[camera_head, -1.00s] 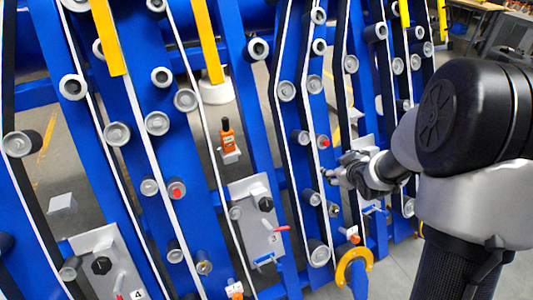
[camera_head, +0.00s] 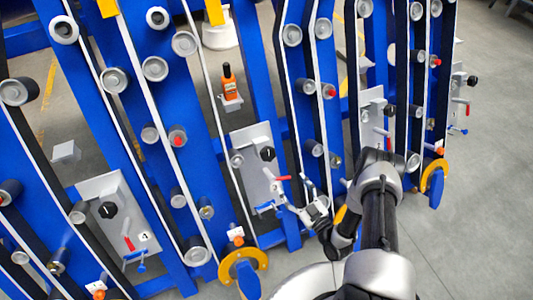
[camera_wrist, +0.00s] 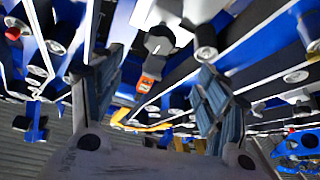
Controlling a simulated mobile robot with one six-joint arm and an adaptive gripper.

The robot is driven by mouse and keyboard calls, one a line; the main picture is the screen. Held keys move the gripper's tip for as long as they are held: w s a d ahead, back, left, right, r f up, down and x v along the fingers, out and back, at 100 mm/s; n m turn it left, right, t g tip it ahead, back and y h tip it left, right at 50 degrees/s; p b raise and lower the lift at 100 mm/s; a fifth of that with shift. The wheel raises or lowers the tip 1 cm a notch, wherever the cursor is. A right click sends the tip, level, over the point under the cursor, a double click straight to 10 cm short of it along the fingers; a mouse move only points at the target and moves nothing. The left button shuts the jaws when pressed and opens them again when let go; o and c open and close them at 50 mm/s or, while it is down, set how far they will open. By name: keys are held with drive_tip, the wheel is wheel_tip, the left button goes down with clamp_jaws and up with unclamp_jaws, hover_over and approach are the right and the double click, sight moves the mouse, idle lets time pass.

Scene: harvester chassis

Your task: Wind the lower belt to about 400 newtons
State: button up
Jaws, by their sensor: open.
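Blue frame sections carry white-edged dark belts (camera_head: 128,75) running over grey rollers; I cannot tell which belt is the lower one. The middle grey plate (camera_head: 250,150) has a black knob (camera_head: 267,153), a red-handled lever (camera_head: 283,178) and a small blue part (camera_head: 266,207) at its lower edge. My gripper (camera_head: 291,193) is at the lower right of this plate, close to the lever and overlapping it in the picture. In the wrist view my gripper (camera_wrist: 160,70) has its fingers spread with nothing held. I cannot tell whether it touches anything.
A plate marked 4 (camera_head: 108,215) with a red lever is at left; another plate (camera_head: 373,125) is at right. Yellow-and-blue round parts (camera_head: 243,268) stick out at the bottom. Grey floor (camera_head: 480,200) is clear at right.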

sight(271, 158)
drive_tip(key=b+x, duration=0.4)
drive_tip(key=x, duration=1.3)
drive_tip(key=shift+a+b, duration=0.15)
drive_tip(key=shift+b, duration=0.25)
drive_tip(key=c, duration=1.1)
